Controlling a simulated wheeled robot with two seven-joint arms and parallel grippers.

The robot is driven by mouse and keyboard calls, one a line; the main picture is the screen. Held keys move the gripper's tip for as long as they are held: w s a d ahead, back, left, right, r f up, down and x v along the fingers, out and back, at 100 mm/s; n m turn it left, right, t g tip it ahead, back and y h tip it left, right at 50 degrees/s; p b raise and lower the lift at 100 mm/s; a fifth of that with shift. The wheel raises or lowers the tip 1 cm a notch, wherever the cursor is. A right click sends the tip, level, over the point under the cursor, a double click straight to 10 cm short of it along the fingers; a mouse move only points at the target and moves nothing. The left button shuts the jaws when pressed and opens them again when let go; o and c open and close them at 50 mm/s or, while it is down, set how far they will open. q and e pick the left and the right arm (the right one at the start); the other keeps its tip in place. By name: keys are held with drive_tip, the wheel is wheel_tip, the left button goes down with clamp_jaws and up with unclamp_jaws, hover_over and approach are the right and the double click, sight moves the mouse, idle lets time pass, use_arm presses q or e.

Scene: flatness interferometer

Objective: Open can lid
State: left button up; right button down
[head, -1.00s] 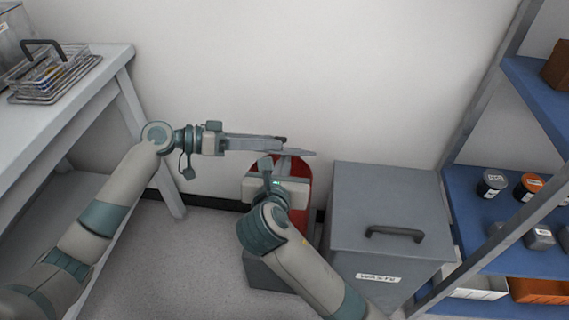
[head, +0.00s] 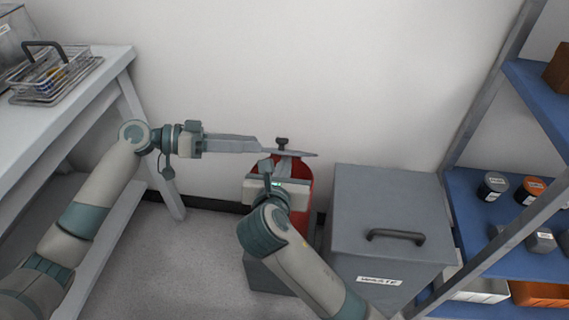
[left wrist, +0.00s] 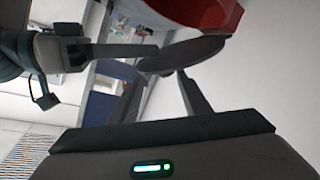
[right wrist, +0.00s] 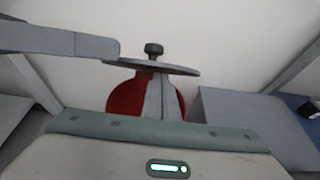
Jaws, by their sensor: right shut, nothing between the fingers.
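The lid looks raised and tilted. In the right wrist view the lid (right wrist: 175,68) stands over the red can (right wrist: 125,98). My left gripper (left wrist: 162,68) has its fingers apart, with tips close to the lid, left of the knob and clear of it. My right gripper (right wrist: 155,80) is shut and empty, its fingertips at the lid's near side; contact is unclear.
A grey waste bin (head: 390,215) with a handle stands right of the can. A blue shelf rack (head: 470,215) with jars is at the far right. A white table (head: 85,95) with a wire basket (head: 50,80) is at the left. Floor is clear at lower left.

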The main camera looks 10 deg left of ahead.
use_arm(q)
drive_tip(key=s+a+f+n+t+y, duration=0.15)
drive_tip(key=s+f, duration=0.25)
drive_tip(key=f, duration=0.5)
drive_tip(key=s+f+n+y, duration=0.2)
drive_tip(key=s+f+y, duration=0.1)
drive_tip(key=f, duration=0.6)
drive_tip(key=s+d+f+t+y, duration=0.1)
drive_tip(key=s+d+f+y, duration=0.1)
drive_tip(key=s+d+f, duration=0.6)
drive_tip(key=s+r+n+t+y, duration=0.2)
drive_tip(key=s+r+t+y, duration=0.1)
drive_tip(key=s, duration=0.7)
wheel_tip(320, 180, up, 2)
drive_tip(key=shift+r+y, duration=0.2)
drive_tip(key=shift+y, duration=0.25)
drive_tip(key=shift+s+a+f, duration=0.1)
drive_tip(key=shift+s, duration=0.05)
